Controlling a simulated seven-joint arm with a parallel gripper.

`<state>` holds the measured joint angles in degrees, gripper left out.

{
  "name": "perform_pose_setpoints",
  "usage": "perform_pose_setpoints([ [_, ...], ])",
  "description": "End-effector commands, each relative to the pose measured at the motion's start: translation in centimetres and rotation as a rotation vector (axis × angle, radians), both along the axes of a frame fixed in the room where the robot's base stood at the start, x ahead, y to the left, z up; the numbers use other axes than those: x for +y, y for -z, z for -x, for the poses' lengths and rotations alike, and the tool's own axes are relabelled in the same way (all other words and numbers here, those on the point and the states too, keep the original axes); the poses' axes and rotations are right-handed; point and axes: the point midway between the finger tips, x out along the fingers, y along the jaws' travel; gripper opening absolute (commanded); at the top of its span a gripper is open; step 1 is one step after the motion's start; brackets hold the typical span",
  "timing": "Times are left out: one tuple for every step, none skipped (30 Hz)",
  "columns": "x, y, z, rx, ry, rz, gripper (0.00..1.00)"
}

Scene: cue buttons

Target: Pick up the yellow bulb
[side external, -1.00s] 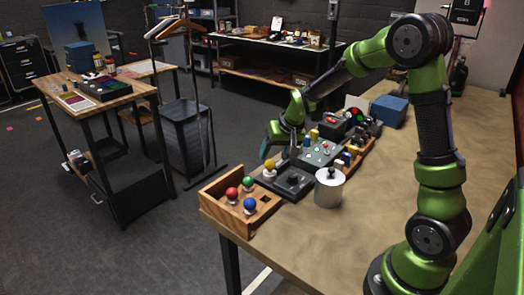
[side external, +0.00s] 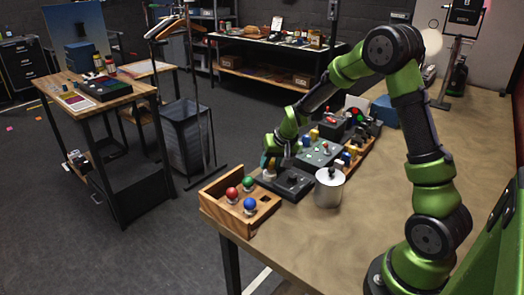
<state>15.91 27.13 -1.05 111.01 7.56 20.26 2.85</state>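The yellow bulb (side external: 270,164) stands at the near left end of the dark box row, just right of the wooden tray. It is now partly covered by my gripper (side external: 269,166), which is lowered over it with its fingers around or right beside it. The picture is too small to tell whether the fingers press on the bulb. The wooden tray (side external: 213,205) holds a red bulb (side external: 231,193), a green bulb (side external: 248,184) and a blue bulb (side external: 250,204).
A dark box (side external: 292,182) with a knob lies right of my gripper. A silver canister (side external: 328,190) stands in front of it. A grey button panel (side external: 320,153) and more boxes stand behind. The table's front right is clear.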

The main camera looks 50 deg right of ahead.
Motion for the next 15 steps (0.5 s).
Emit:
perform_pose_setpoints([
  [0.00, -0.02, 0.00, 0.000, 0.000, 0.000, 0.16],
  [0.00, -0.02, 0.01, 0.000, 0.000, 0.000, 0.11],
  [0.00, -0.02, 0.00, 0.000, 0.000, 0.000, 0.08],
  [0.00, -0.02, 0.00, 0.000, 0.000, 0.000, 0.08],
  [0.00, -0.04, -0.01, 0.000, 0.000, 0.000, 0.08],
  [0.00, -0.04, -0.01, -0.001, 0.000, 0.001, 0.08],
  [0.00, -0.04, -0.01, -0.001, 0.000, 0.001, 0.07],
  [0.00, -0.04, -0.01, -0.001, 0.000, 0.001, 0.07],
  [0.00, -0.04, -0.01, -0.001, 0.000, 0.001, 0.07],
  [-0.01, -0.05, -0.01, -0.001, 0.000, 0.001, 0.07],
  [0.00, -0.08, -0.01, -0.001, 0.000, 0.001, 0.07],
  [0.00, -0.16, -0.02, -0.001, 0.000, 0.001, 0.07],
  [0.00, -0.27, -0.02, -0.001, -0.001, 0.001, 0.07],
  [0.00, -0.41, -0.04, -0.002, -0.001, 0.001, 0.07],
  [0.00, -0.67, -0.06, -0.003, -0.002, 0.002, 0.07],
])
